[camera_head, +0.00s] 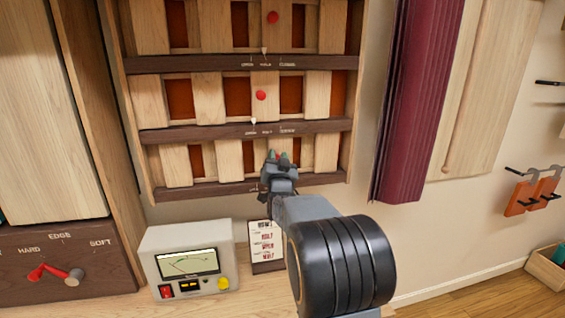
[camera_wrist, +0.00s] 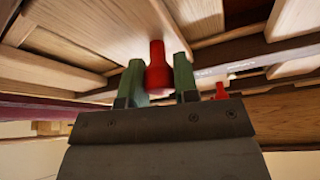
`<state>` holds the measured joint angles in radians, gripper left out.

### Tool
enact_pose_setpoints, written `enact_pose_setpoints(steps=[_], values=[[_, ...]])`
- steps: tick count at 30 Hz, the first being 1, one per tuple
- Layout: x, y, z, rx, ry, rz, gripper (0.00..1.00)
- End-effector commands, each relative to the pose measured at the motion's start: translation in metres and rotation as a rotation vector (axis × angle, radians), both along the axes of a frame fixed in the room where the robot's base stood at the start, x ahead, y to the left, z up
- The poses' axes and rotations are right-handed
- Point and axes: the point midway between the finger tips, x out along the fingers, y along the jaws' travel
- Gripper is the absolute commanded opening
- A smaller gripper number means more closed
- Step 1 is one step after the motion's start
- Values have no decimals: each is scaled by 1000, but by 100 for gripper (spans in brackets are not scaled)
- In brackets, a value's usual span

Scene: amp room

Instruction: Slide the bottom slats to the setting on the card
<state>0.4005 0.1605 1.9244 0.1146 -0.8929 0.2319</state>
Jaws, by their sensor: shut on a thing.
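The bottom slats (camera_head: 229,159) are pale wooden boards with dark red gaps between them, in the lowest row of the wall frame. My gripper (camera_head: 277,156) is at this row, right of its middle. In the wrist view, its green fingers are shut on the red knob (camera_wrist: 158,72) of a pale slat. The bottom rail (camera_head: 215,191) carries small setting marks, mostly hidden behind my gripper, and its pointer is not visible. The card (camera_head: 267,246) stands below, partly covered by my arm; its small red lines seem to read HALF, OPEN, HALF, but are blurred.
Two more slat rows above have red knobs, upper (camera_head: 272,17) and middle (camera_head: 261,95). Their pointers stand near HALF and OPEN. A white meter box (camera_head: 213,240) and a HARD–SOFT lever (camera_head: 66,274) are at lower left. A maroon pleated panel (camera_head: 420,100) hangs close on the right.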

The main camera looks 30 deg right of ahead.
Motion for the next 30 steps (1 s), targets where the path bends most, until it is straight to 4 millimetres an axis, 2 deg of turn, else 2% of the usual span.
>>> enact_pose_setpoints(steps=[2, 3, 10, 20, 23, 30], values=[[1, 2, 0, 0, 2, 5, 0], [1, 2, 0, 0, 2, 5, 31], [0, -1, 0, 0, 1, 0, 53], [-4, 1, -2, 0, 3, -2, 54], [-14, 6, -7, 0, 2, -1, 54], [-53, 28, -26, -1, 0, 0, 54]])
